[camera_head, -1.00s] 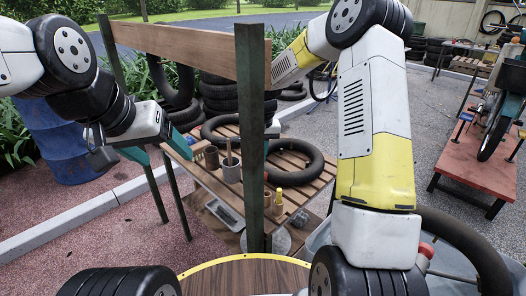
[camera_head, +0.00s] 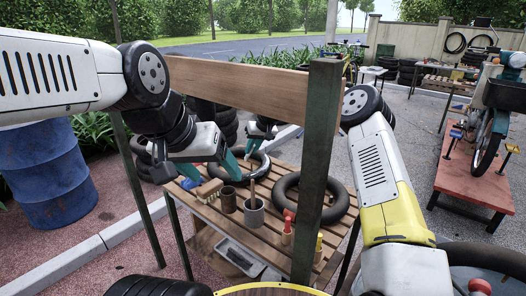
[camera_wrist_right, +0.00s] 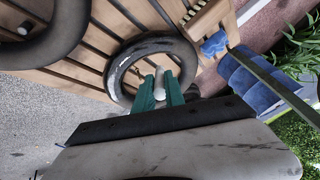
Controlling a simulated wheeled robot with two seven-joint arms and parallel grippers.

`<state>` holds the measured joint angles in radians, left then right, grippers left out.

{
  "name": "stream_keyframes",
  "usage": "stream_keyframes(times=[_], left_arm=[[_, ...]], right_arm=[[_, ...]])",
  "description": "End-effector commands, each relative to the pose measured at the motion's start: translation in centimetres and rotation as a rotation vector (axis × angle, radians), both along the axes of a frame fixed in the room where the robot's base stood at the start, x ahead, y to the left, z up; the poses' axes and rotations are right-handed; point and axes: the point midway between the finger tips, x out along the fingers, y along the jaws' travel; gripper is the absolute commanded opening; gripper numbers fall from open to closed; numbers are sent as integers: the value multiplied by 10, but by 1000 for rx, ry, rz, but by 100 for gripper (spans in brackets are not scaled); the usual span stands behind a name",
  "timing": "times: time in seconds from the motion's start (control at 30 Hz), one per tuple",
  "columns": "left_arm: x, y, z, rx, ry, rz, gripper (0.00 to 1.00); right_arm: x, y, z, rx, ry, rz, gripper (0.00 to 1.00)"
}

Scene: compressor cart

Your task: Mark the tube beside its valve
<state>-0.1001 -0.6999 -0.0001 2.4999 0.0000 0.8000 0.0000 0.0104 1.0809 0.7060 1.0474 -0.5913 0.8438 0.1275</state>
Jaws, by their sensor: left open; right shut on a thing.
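A black tube ring (camera_head: 264,168) lies on the slatted wooden bench (camera_head: 215,216). My right gripper (camera_head: 250,148) is above its far left part, its fingers pointing down. In the right wrist view the right gripper (camera_wrist_right: 160,88) is shut on a small whitish thing, probably a marker or chalk (camera_wrist_right: 159,84), over the rim of the tube (camera_wrist_right: 117,70). I cannot tell if it touches the rubber. My left gripper (camera_head: 207,168) is open and empty, over the bench's left end, left of the tube.
A second black tube (camera_head: 338,201) lies to the right. A green post (camera_head: 316,165) and a wooden crossbar (camera_head: 240,88) stand in front.

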Motion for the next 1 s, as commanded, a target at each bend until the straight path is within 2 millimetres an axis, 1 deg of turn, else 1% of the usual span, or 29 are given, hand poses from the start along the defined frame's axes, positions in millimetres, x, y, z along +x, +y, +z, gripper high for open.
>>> stream_keyframes(times=[0.27,0.6,0.7,0.8,1.0], left_arm=[[0,0,0,0,0,0,72],[0,0,0,0,0,0,72],[0,0,0,0,0,0,72],[0,0,0,0,0,0,72],[0,0,0,0,0,0,72]], right_arm=[[-1,0,-14,-1,3,1,0],[0,0,-45,0,2,0,0],[-1,0,-52,-1,2,0,0],[-1,0,-56,0,2,0,0],[-1,0,-57,1,2,0,0]])
